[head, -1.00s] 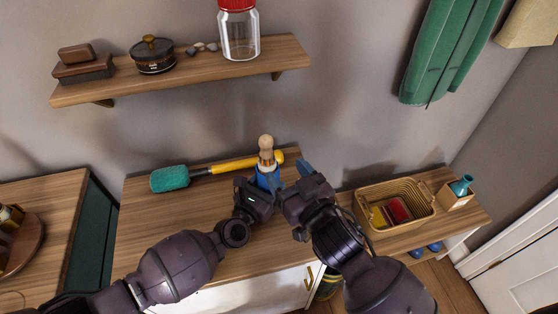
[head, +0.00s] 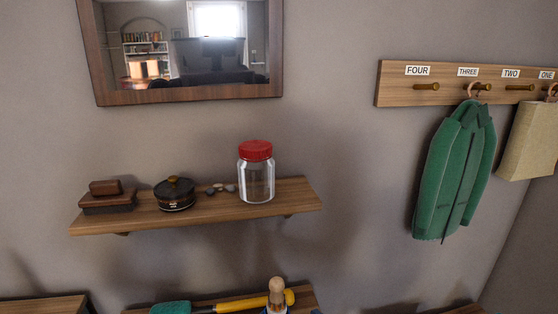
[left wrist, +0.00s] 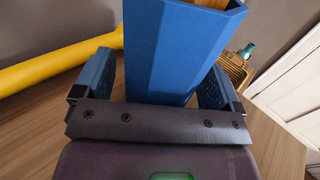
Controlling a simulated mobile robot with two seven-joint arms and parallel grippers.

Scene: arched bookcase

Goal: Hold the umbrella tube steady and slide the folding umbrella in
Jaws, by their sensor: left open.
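The blue, flat-sided umbrella tube (left wrist: 175,60) stands between the fingers of my left gripper (left wrist: 158,85) in the left wrist view. The gripper is open, with one blue finger on each side of the tube. Something wood-coloured (left wrist: 208,4) shows at the tube's mouth, cut off by the frame. In the head view a rounded wooden knob (head: 277,287) stands upright at the bottom edge, with a little white and blue below it. I cannot tell for sure whether it is the folding umbrella's handle. My right gripper is out of view.
A teal-headed brush (head: 170,308) with a yellow handle (head: 240,303) lies behind the knob. Above, a wall shelf (head: 230,209) holds a red-lidded jar (head: 256,178). A green garment (head: 455,175) hangs on the hook rail (head: 440,98).

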